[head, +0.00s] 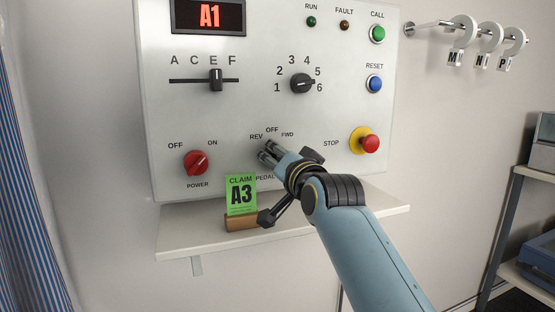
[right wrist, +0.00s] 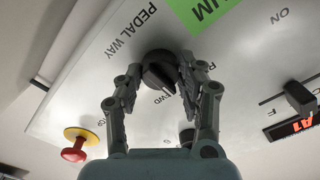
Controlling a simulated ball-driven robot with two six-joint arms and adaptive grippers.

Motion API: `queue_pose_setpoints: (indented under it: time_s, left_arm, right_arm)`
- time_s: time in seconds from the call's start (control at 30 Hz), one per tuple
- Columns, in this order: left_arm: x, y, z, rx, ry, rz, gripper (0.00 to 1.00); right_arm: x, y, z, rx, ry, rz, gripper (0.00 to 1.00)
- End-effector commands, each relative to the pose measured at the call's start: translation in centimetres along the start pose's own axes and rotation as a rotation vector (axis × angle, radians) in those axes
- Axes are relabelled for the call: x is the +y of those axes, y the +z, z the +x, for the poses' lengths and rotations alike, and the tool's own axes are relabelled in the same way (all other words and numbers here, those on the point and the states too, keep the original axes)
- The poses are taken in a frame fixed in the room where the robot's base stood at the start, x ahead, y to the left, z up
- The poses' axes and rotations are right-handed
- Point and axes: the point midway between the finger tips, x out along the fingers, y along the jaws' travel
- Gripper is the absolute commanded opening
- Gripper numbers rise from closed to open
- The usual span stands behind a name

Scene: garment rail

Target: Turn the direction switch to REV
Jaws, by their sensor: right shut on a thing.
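The direction switch is a round black knob (right wrist: 158,70) with a pale pointer mark, seen between my right gripper's fingers in the right wrist view. The mark points down and right in that view, toward the side of the FWD and OFF labels; a finger covers part of the lettering, so its exact setting is unclear. My right gripper (head: 268,153) is at the panel (head: 230,115) just below the REV, OFF and FWD labels and hides the knob in the head view. In the right wrist view its fingers (right wrist: 158,76) are shut on the knob. My left gripper is out of view.
The red power knob (head: 195,162) is left of my gripper; the red stop button (head: 368,143) is to the right. The numbered selector (head: 301,83) is above.

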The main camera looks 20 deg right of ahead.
Motion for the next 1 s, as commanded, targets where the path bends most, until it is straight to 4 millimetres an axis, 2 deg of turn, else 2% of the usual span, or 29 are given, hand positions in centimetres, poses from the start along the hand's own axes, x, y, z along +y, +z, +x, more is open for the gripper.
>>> queue_pose_setpoints:
  time_s: [0.1, 0.23, 0.53, 1.0]
  left_arm:
    - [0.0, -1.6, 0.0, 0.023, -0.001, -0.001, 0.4]
    - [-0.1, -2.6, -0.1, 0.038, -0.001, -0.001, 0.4]
    - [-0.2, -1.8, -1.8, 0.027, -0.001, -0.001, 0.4]
    - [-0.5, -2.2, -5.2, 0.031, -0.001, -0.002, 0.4]
  right_arm:
    - [0.0, 0.0, 0.0, 0.0, 0.0, 0.0, 0.06]
    - [0.0, 0.0, 0.0, -0.001, 0.001, -0.009, 0.06]
    - [-0.2, -0.2, 0.0, -0.002, 0.001, -0.128, 0.06]
    - [-0.1, -0.2, 0.0, -0.001, 0.0, -0.495, 0.06]
